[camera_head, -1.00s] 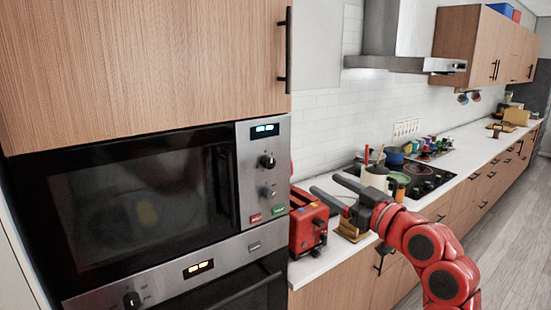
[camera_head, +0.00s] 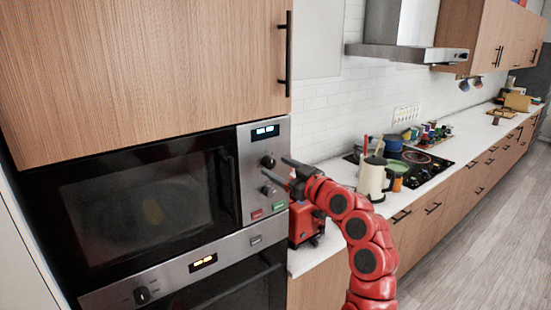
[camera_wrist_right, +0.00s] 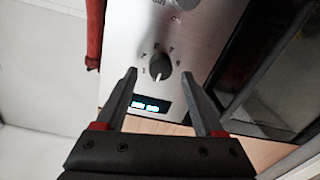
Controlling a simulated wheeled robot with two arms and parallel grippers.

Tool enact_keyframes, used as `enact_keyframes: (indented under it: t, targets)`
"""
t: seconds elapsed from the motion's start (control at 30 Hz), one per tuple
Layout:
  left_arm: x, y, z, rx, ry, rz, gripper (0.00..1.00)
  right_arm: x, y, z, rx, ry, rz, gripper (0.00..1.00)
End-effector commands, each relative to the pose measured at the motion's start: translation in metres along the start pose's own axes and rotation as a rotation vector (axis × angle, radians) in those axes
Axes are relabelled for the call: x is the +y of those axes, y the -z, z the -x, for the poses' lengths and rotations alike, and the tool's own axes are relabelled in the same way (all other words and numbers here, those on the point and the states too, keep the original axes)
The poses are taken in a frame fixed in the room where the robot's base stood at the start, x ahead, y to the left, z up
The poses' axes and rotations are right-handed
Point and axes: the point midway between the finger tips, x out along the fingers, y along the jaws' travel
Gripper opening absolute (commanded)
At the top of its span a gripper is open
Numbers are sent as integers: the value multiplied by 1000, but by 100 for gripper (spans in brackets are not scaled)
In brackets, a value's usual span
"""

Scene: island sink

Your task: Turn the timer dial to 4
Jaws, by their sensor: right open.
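The timer dial (camera_head: 268,161) is the dark upper knob on the microwave's steel control panel (camera_head: 247,150), below a lit display (camera_head: 265,132). In the right wrist view the dial (camera_wrist_right: 160,68) shows a white pointer line facing the lit display (camera_wrist_right: 147,106), with small numbers around the other side, too small to read surely. My right gripper (camera_head: 275,168) is open in front of the panel. In the wrist view its two fingers lie on either side of the dial, apart from it in the picture; whether they reach its depth I cannot tell. My left gripper is not in view.
A second knob (camera_head: 268,190) sits below the dial, above red and green buttons. The microwave handle (camera_head: 225,180) stands to its left. A red toaster (camera_head: 297,226) is on the counter below my arm.

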Motion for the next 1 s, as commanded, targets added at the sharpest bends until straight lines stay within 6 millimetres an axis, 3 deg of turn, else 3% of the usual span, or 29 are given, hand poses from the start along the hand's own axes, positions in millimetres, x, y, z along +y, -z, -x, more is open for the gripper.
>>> enact_keyframes:
  t: [0.2, 0.53, 0.9, 1.0]
  targets:
    - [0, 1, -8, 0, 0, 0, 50, 0, 1, -16, 0, 1, 1, 70]
    - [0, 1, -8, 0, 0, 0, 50, 0, 0, -18, 1, 0, 1, 68]
    - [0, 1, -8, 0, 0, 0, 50, 0, 0, -18, 1, 0, 1, 2]
    - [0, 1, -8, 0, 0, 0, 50, 0, 0, -18, 0, 0, 1, 0]
